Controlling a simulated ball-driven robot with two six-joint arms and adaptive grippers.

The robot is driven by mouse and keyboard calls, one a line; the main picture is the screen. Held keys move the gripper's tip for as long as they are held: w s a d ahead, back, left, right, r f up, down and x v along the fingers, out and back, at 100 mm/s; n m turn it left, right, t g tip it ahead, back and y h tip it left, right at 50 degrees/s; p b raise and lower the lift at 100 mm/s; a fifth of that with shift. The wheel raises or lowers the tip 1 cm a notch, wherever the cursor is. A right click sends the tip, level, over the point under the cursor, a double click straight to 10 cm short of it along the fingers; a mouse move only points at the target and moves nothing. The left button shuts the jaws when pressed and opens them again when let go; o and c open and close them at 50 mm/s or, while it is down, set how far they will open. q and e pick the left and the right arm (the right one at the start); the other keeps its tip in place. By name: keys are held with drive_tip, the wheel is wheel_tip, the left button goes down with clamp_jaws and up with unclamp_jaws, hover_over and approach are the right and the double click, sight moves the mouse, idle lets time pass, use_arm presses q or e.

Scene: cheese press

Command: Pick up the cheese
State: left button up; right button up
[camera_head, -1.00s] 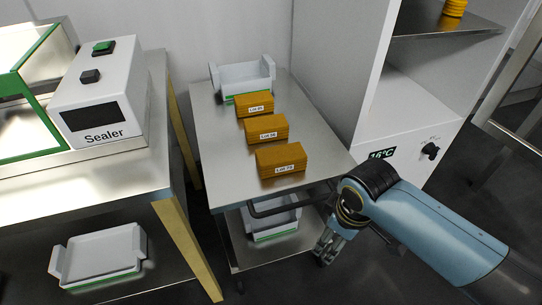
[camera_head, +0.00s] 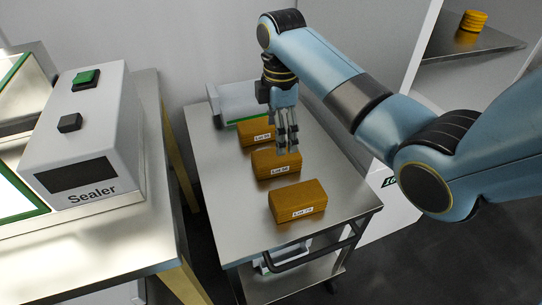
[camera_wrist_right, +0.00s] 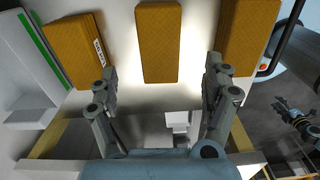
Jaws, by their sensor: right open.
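Three orange-brown cheese blocks with white lot labels lie in a row on the steel cart top. The near block (camera_head: 297,201), the middle block (camera_head: 275,163) and the far block (camera_head: 255,131) show in the head view. My right gripper (camera_head: 288,148) points down above the middle block, its fingers overlapping that block's far part in the picture. In the right wrist view the open fingers (camera_wrist_right: 159,85) are apart with nothing between them. A middle block (camera_wrist_right: 158,40) lies just beyond the gap, with a labelled block (camera_wrist_right: 76,45) to the left and another block (camera_wrist_right: 249,30) to the right.
A grey-white tray (camera_head: 215,105) with a green edge stands at the cart's far end. A sealer machine (camera_head: 82,140) sits on the table at left. The cart has a dark handle (camera_head: 315,252) at its near end.

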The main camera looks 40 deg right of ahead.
sight(276, 160)
wheel_tip(276, 160, down, 5)
drive_tip(key=shift+s+a+r+b, duration=0.1)
drive_tip(key=shift+r+b, duration=0.1)
drive_tip(key=shift+b, duration=0.35)
wheel_tip(276, 160, down, 4)
drive_tip(key=shift+a+r+b, duration=0.1)
drive_tip(key=shift+a+b, duration=0.05)
drive_tip(key=shift+b, duration=0.7)
drive_tip(key=shift+w+f, duration=0.2)
drive_tip(key=shift+f, duration=0.4)
use_arm(q)
drive_tip(key=f, duration=0.1)
drive_tip(key=s+f, duration=0.1)
drive_tip(key=f, duration=0.1)
drive_tip(key=shift+s+d+f, duration=0.1)
drive_tip(key=shift+s+f, duration=0.05)
drive_tip(key=shift+s, duration=0.25)
use_arm(e)
drive_tip(key=c, duration=0.3)
use_arm(q)
drive_tip(key=shift+s, duration=0.25)
use_arm(e)
drive_tip(key=shift+r, duration=0.1)
drive_tip(key=c, duration=1.2)
